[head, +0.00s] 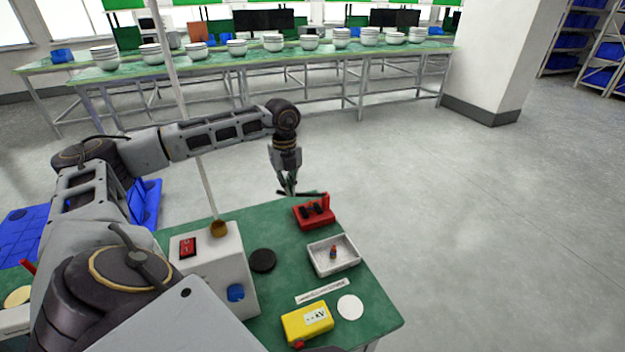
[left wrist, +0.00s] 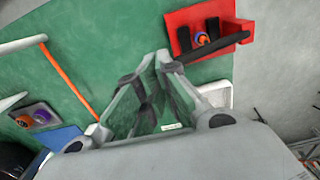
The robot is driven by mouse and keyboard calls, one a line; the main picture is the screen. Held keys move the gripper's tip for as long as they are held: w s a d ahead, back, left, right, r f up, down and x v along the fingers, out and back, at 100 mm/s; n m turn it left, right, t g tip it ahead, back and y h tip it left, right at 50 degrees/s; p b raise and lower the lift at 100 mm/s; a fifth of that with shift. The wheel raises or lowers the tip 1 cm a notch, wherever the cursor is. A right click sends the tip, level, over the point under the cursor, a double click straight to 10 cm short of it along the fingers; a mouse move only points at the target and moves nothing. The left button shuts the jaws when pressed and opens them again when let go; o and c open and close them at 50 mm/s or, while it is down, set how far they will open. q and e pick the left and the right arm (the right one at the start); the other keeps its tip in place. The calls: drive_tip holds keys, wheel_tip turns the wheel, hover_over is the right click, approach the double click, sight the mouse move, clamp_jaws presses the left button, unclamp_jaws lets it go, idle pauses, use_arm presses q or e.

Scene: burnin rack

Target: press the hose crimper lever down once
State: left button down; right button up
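The hose crimper (head: 315,216) is a red base with dark parts and a red upright at its right, near the back edge of the green table. Its black lever (head: 303,194) reaches left from the upright. My left gripper (head: 289,187) points down at the lever's free left end. In the left wrist view the crimper (left wrist: 180,35) is at the top right and the lever (left wrist: 213,50) slants down to the gripper fingertips (left wrist: 157,57). The fingertips are together with nothing seen between them. I cannot tell whether they touch the lever. My right gripper is out of view.
A white tray (head: 350,262) with a small figure-like item (head: 333,252) lies in front of the crimper. A black disc (head: 262,260), a white box (head: 225,262), a yellow device (head: 306,322) and a white disc (head: 350,307) share the table. The floor beyond is clear.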

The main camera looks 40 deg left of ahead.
use_arm(q)
drive_tip(key=shift+a+r+p, duration=0.3)
drive_tip(key=shift+r+p, duration=0.2)
drive_tip(key=shift+r, duration=0.35)
drive_tip(key=shift+s+a+r+p, duration=0.1)
drive_tip(key=shift+r+p, duration=1.5)
drive_tip(key=shift+r, duration=0.8)
drive_tip(key=shift+s+r+p, duration=0.45)
drive_tip(key=shift+r, duration=0.15)
wheel_tip(320, 180, up, 6)
drive_tip(key=p, duration=0.4)
drive_tip(key=shift+w+d, duration=0.25)
drive_tip(key=shift+w, duration=0.05)
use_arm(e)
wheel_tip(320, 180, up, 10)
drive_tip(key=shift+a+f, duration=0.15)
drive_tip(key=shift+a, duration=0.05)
use_arm(q)
drive_tip(key=shift+d, duration=0.1)
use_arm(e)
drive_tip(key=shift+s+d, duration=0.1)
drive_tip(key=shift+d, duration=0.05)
